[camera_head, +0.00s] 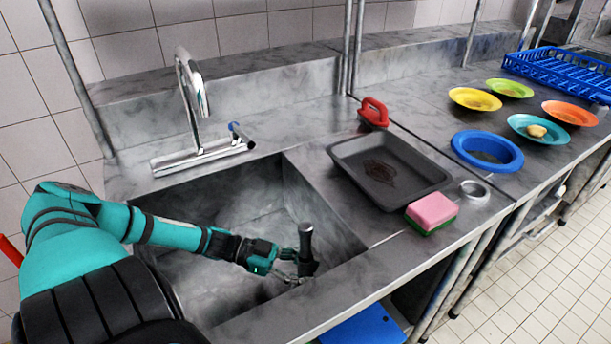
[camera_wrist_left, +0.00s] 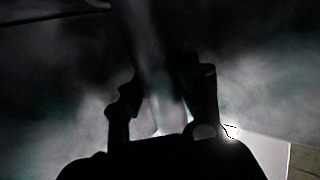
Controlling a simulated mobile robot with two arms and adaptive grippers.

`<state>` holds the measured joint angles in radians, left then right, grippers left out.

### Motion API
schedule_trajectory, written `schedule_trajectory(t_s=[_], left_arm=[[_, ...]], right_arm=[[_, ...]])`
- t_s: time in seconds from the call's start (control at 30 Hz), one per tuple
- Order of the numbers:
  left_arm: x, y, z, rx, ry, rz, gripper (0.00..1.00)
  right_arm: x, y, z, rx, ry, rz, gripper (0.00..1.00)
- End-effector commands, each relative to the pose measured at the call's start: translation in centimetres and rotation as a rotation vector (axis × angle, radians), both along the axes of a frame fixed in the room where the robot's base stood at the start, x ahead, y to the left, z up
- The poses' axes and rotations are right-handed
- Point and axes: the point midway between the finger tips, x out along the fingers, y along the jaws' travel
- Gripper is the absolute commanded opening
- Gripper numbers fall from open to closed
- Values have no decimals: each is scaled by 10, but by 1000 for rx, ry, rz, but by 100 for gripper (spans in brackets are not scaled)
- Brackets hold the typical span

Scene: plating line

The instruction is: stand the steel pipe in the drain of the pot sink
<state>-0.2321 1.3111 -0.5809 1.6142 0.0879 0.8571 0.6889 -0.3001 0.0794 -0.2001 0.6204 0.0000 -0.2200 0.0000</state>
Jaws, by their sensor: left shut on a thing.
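The steel pipe (camera_head: 306,243) is a short dark grey cylinder with a wider top end. It is roughly upright near the front right side of the pot sink (camera_head: 245,204). My left gripper (camera_head: 296,274) reaches into the sink from the left and is shut on the pipe. The left wrist view is very dark. There the pipe (camera_wrist_left: 150,55) is a dim grey band running up from between the left gripper's fingers (camera_wrist_left: 165,100). The drain is not visible, and I cannot tell whether the pipe's lower end touches the sink floor. My right gripper is not in view.
A faucet (camera_head: 190,90) stands behind the sink. Right of the sink are a dark tray (camera_head: 345,155), a pink and green sponge (camera_head: 432,211) and a red-handled tool (camera_head: 374,112). Colored plates, a blue bowl (camera_head: 460,148) and a blue rack (camera_head: 560,72) are farther right.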

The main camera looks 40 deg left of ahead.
Motion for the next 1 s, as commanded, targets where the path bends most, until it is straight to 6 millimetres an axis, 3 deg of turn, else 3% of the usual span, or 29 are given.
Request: schedule_trajectory(t_s=[0.03, 0.2, 0.53, 1.0], left_arm=[[0, 0, -1, 0, 0, 0, 32], [0, 0, -1, 0, 0, 0, 54], [0, 0, 5, 1, 0, -1, 54], [-36, 58, 17, 1, 2, 0, 54]], right_arm=[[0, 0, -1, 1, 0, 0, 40], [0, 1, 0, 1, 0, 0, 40], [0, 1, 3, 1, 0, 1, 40], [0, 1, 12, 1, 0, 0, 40]])
